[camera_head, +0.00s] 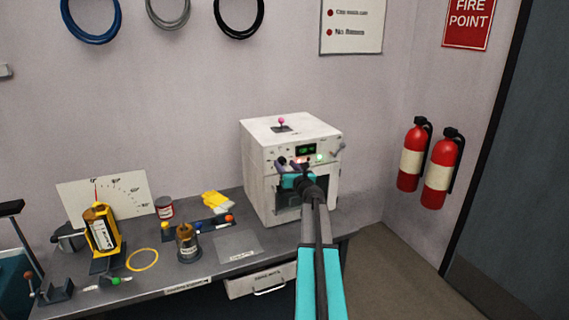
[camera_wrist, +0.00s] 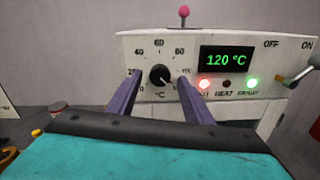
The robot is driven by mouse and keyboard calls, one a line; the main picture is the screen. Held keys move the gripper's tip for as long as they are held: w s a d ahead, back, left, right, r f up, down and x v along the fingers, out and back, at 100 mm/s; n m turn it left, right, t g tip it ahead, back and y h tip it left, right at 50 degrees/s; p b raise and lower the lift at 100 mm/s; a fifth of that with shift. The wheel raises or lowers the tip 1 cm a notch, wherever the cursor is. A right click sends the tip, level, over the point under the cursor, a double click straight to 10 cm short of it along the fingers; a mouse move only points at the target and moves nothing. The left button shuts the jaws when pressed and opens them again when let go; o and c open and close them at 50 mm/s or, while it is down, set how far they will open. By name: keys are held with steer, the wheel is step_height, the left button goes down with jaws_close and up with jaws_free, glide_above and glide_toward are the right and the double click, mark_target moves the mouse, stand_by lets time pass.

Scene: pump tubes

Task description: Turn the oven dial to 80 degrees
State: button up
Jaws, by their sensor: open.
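The white oven (camera_head: 270,175) stands at the right end of the bench. Its black round dial (camera_wrist: 160,75) is on the front panel in the wrist view, ringed by printed numbers including 40, 60 and 80. A light mark on the dial appears to point to the lower right. The green display (camera_wrist: 227,60) reads 120 °C. My gripper (camera_wrist: 160,80) is open, its two purple fingers reaching up either side of the dial. I cannot tell whether they touch it. In the head view my gripper (camera_head: 294,165) is at the oven's front panel and hides the dial.
An OFF/ON lever (camera_wrist: 300,75) sticks out at the panel's right. A red and a green light glow below the display. A pink-knobbed lever (camera_head: 281,124) is on the oven's top. Several bottles and tools crowd the bench to the left. Two fire extinguishers (camera_head: 438,175) hang at right.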

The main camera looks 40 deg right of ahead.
steer(key=shift+x, duration=1.1)
steer(key=c, duration=1.1)
steer(key=shift+o, duration=0.2)
